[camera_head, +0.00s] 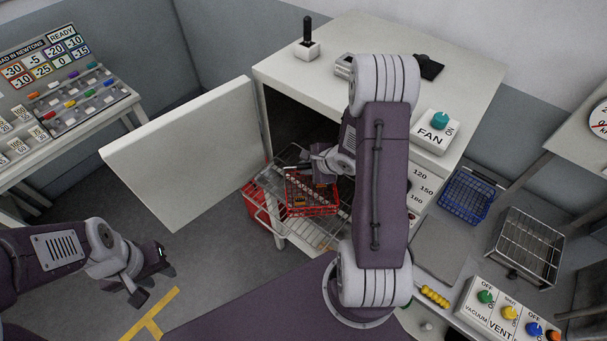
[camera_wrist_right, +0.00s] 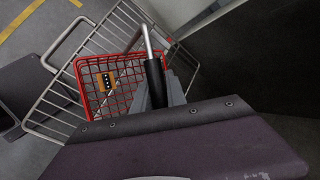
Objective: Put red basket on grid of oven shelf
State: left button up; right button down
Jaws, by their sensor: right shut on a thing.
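The red wire basket (camera_head: 311,207) is at the mouth of the open oven, over the wire grid of the pulled-out oven shelf (camera_head: 270,183). An orange-brown piece with dark dots lies in it. In the right wrist view the red basket (camera_wrist_right: 96,73) shows over the shelf's grid (camera_wrist_right: 58,98); I cannot tell if it rests on it. My right gripper (camera_head: 322,163) is shut on the basket's handle, a bar with a dark grip (camera_wrist_right: 155,80); its fingers are partly hidden. My left gripper (camera_head: 153,277) is open and empty, low at the left, away from the basket.
The oven door (camera_head: 190,150) stands wide open to the left. A red container (camera_head: 255,203) is below the shelf. A blue wire basket (camera_head: 467,196) and a metal wire rack (camera_head: 526,247) are on the right. A control box (camera_head: 508,315) stands at the front right.

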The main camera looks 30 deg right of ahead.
jog(key=shift+w+a+f, duration=0.15)
jog(key=shift+w+f, duration=0.2)
jog(key=shift+f, duration=0.1)
jog(key=c, duration=1.3)
grip_release()
jog(key=shift+s, duration=0.25)
jog(key=shift+c, duration=0.2)
pick_arm(q)
jog(key=shift+w+a+f, duration=0.1)
jog(key=shift+a+f, duration=0.1)
jog(key=shift+f, duration=0.25)
jog(key=shift+w+a+f, duration=0.1)
jog(key=shift+a+f, duration=0.1)
jog(key=shift+f, duration=0.2)
pick_arm(e)
jog(key=shift+w, duration=0.1)
